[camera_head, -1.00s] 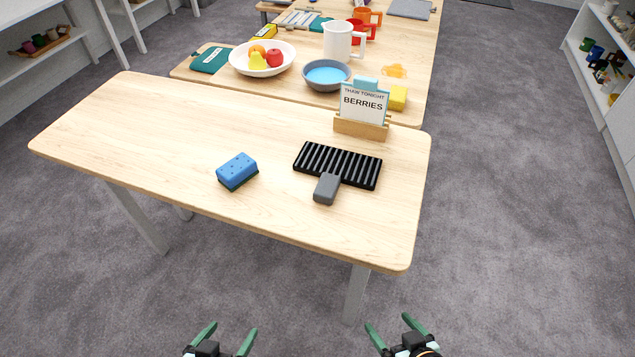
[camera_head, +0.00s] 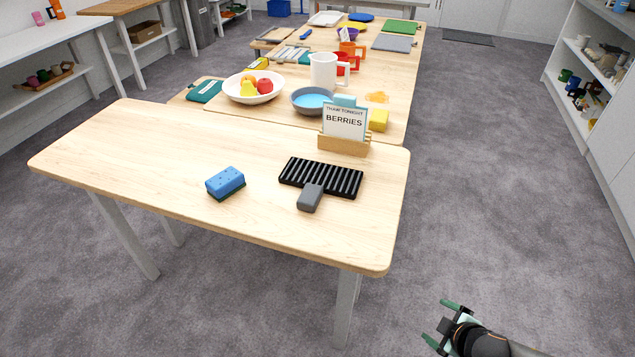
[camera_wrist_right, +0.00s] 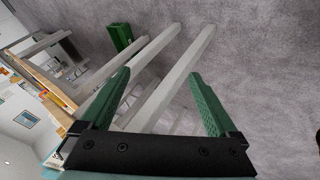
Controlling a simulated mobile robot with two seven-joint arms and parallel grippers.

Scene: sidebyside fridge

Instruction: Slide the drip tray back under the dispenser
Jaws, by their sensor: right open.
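A black ribbed drip tray (camera_head: 322,178) with a grey handle (camera_head: 310,198) lies on the near wooden table in the head view. The handle points toward the table's front edge. No dispenser is clearly visible. My right gripper (camera_head: 438,323) is open and empty at the lower right, over the floor and well apart from the table. In the right wrist view the green fingers of the same gripper (camera_wrist_right: 165,90) stand wide apart with nothing between them. My left gripper is out of the head view.
A blue sponge (camera_head: 225,183) lies left of the tray. A wooden stand with a BERRIES card (camera_head: 344,122) is behind it. A second table holds a fruit bowl (camera_head: 253,88), a blue bowl (camera_head: 311,100) and a white pitcher (camera_head: 323,71). The floor at right (camera_head: 490,180) is clear.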

